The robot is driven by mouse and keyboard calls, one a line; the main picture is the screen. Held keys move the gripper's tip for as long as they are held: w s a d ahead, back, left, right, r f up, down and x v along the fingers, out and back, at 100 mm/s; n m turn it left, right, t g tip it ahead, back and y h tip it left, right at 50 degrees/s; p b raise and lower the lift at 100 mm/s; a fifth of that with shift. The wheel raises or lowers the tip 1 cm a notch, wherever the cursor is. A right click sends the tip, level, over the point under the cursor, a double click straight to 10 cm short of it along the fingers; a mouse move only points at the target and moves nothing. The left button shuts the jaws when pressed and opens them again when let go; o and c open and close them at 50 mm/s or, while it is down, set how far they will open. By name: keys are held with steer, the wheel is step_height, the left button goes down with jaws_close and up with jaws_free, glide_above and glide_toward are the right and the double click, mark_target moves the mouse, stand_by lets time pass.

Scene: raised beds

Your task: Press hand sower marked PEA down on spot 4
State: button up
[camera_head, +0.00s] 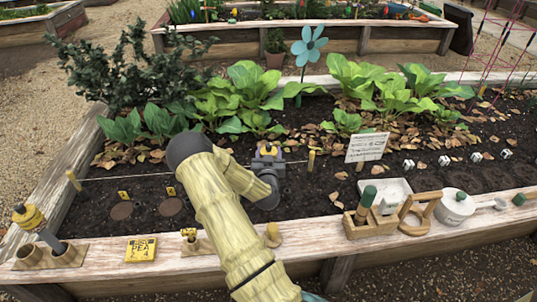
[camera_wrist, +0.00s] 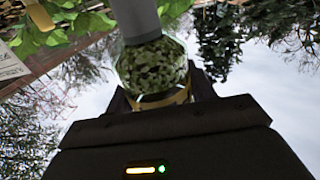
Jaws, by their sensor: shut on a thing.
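My gripper (camera_head: 268,153) is over the dark soil just beyond the row string. In the wrist view it is shut on a hand sower (camera_wrist: 153,68), which has a clear bulb full of green seeds, a yellow band and a grey tube. Its tip and any marking on it are out of sight. Two round brown spots (camera_head: 122,210) (camera_head: 171,207) with small yellow tags lie on the soil left of my arm. My arm hides part of the row, and I cannot read which spot is 4. A yellow sign (camera_head: 140,249) lies on the front board.
Wooden tool holders (camera_head: 370,222) and a white pot (camera_head: 456,208) stand on the right board. Leafy plants (camera_head: 245,90) and a blue flower (camera_head: 309,45) stand behind. A white sign (camera_head: 367,147) stands right of my gripper.

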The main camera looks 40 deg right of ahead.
steer(key=shift+r+p, duration=1.55)
steer(key=shift+r, duration=1)
